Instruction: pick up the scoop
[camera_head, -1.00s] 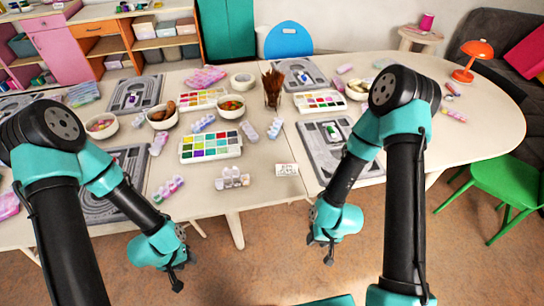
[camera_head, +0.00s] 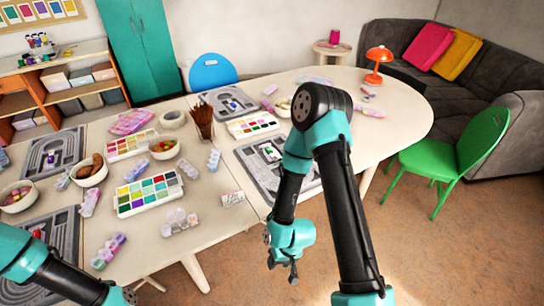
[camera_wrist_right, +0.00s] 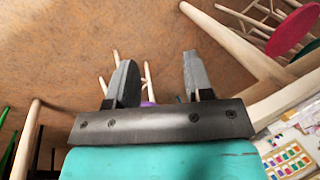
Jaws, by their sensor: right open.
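I cannot pick out a scoop for certain. A white bowl (camera_head: 91,178) on the table's left part in the head view holds a brown, rounded thing that could be one; its shape is too small to tell. My right gripper (camera_head: 282,271) hangs beyond the table's front edge, low over the floor and well apart from the bowl. In the right wrist view its two grey fingers (camera_wrist_right: 160,82) stand apart with nothing between them. My left arm comes in at the lower left; its fingers are out of view.
Paint palettes (camera_head: 149,194), bead boards (camera_head: 272,165), a brush cup (camera_head: 203,121) and several bead packs crowd the table (camera_head: 222,210). A green chair (camera_head: 452,160) stands at the right. The floor (camera_head: 400,250) in front is clear.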

